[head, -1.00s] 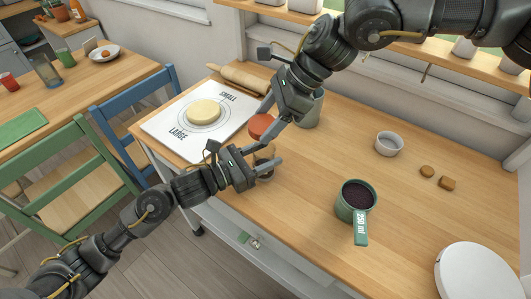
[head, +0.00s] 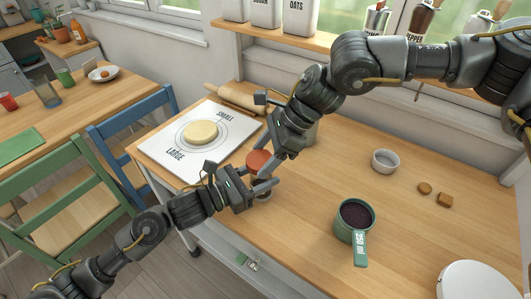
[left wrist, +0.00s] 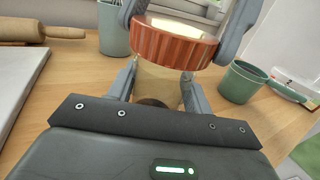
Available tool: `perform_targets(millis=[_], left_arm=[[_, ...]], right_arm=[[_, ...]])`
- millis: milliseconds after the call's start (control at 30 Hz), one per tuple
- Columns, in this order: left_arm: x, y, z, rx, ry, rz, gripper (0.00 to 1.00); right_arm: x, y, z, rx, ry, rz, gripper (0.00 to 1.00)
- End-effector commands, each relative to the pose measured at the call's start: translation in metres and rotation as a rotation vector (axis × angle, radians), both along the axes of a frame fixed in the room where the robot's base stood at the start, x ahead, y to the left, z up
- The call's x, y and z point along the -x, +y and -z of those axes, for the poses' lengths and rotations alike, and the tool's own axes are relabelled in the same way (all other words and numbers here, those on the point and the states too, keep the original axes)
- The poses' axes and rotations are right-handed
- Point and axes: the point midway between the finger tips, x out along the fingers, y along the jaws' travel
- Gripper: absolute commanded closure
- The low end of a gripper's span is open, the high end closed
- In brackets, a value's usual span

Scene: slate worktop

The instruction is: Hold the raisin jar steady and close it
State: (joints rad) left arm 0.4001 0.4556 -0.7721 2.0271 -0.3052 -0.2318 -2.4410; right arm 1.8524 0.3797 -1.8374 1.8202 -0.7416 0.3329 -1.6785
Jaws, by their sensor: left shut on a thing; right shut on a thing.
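The raisin jar (left wrist: 158,82) is a clear jar with dark contents low inside. In the head view most of the jar (head: 264,196) is hidden by grippers and lid. My left gripper (head: 262,183) is shut around its sides, and the jar looks upright. The round orange-red lid (head: 257,160) is held in my right gripper (head: 267,160), directly over the jar's mouth. In the left wrist view the ribbed lid (left wrist: 172,45) sits between the right gripper's fingers, close above the jar. I cannot tell whether lid and rim touch.
A white board (head: 172,152) with pale dough (head: 201,132) lies left of the jar, a rolling pin (head: 236,97) behind it. A grey-green canister (head: 309,132) stands close behind the right gripper. A green measuring cup (head: 354,222) stands to the right. The worktop's front edge is near.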

Motion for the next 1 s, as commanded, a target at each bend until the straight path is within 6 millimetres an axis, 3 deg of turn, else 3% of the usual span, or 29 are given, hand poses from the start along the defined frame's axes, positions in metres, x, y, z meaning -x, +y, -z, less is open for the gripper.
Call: perform_targets(millis=[233, 1000], left_arm=[[0.0, 0.0, -0.001, 0.001, -0.001, 0.0, 0.91], [0.0, 0.0, -0.001, 0.002, -0.001, 0.0, 0.91]], right_arm=[[0.0, 0.0, 0.013, 0.001, 0.0, 0.001, 0.57], [0.0, 0.0, 0.018, 0.001, 0.001, -0.001, 0.57]])
